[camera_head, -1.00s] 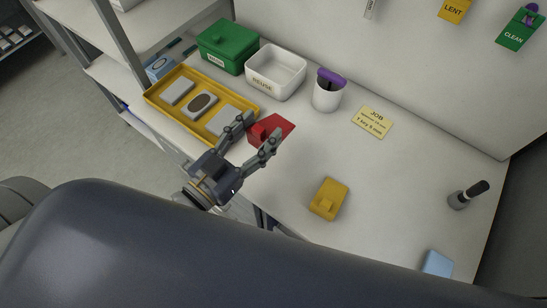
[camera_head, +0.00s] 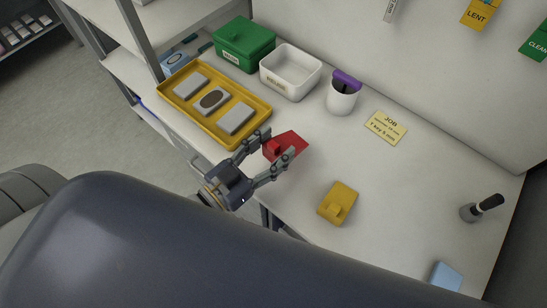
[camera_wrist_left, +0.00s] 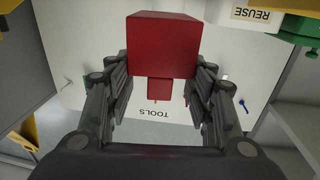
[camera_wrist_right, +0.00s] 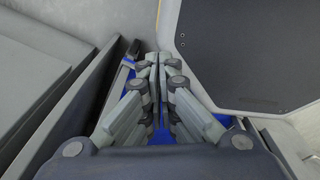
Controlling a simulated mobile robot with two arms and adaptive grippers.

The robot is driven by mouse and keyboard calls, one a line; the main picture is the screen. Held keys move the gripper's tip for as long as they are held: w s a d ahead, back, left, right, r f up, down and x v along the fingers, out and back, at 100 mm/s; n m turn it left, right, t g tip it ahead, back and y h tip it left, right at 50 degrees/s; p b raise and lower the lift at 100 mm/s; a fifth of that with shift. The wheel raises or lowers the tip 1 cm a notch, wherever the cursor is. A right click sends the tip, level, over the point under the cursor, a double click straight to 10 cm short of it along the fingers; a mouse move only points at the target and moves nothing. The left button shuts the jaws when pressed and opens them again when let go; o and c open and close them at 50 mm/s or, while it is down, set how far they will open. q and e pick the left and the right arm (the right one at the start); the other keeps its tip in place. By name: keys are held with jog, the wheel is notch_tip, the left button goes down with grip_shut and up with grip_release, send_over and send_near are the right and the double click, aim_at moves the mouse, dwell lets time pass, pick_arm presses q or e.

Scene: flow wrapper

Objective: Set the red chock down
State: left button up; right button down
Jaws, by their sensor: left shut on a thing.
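The red chock (camera_head: 290,145) is between the fingers of my left gripper (camera_head: 279,143), to the right of the yellow tray's near end in the head view. The left gripper is shut on it. In the left wrist view the red chock (camera_wrist_left: 162,45) shows as a large block with a smaller red block below it, between the two fingers. I cannot tell whether its underside touches the bench. My right gripper (camera_wrist_right: 160,60) shows only in the right wrist view; its fingers are together with nothing visible between them.
The yellow tray (camera_head: 177,103) holds several grey pieces. Behind stand a green box (camera_head: 243,46), a white bin (camera_head: 290,75) and a white cup (camera_head: 342,98). A yellow chock (camera_head: 338,203) lies to the right. The bench (camera_head: 400,190) is clear around it.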

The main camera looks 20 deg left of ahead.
aim_at(271, 161)
pick_arm(q)
notch_tip(271, 161, down, 3)
jog(key=shift+r, duration=0.1)
jog(key=shift+f, duration=0.8)
jog(key=shift+f, duration=0.2)
jog(key=o, duration=1.3)
jog(key=shift+c, duration=0.2)
